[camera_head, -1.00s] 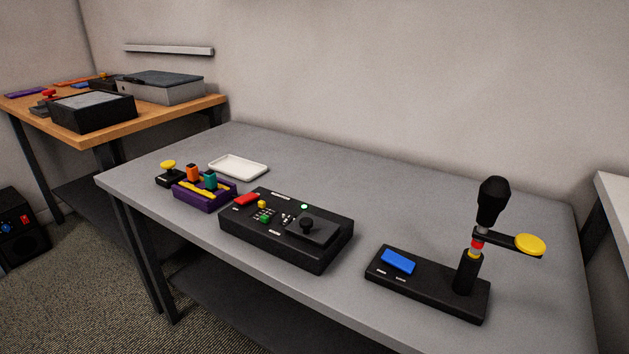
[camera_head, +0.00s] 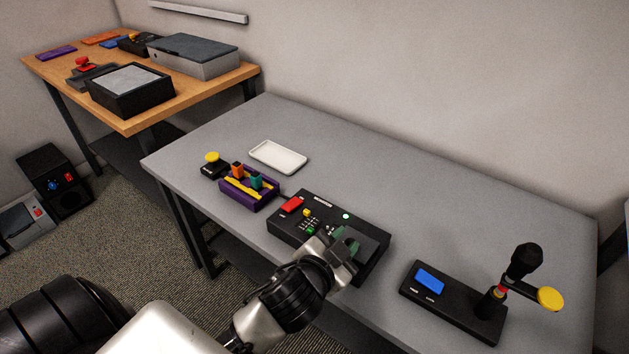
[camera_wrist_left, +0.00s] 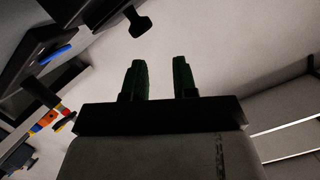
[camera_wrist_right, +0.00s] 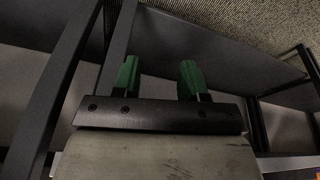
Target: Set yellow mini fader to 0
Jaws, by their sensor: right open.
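A small yellow cap (camera_head: 306,212), which looks like the yellow mini fader, sits on the left part of the black control box (camera_head: 287,231). White marks and a green cap (camera_head: 310,231) are near it. My left gripper (camera_head: 346,240) is over the box's right part, right of the yellow cap, and covers the joystick there. Its fingers (camera_wrist_left: 160,80) are apart with nothing between them. I cannot tell whether it touches the box. My right gripper (camera_wrist_right: 160,78) shows only in its wrist view, open and empty, with table legs and carpet beyond.
A purple box (camera_head: 247,201) with orange and teal caps and a black base with a yellow knob (camera_head: 212,158) stand left of the control box. A white tray (camera_head: 278,157) lies behind. A black lever unit (camera_head: 462,319) stands at the right. Bare grey table lies behind.

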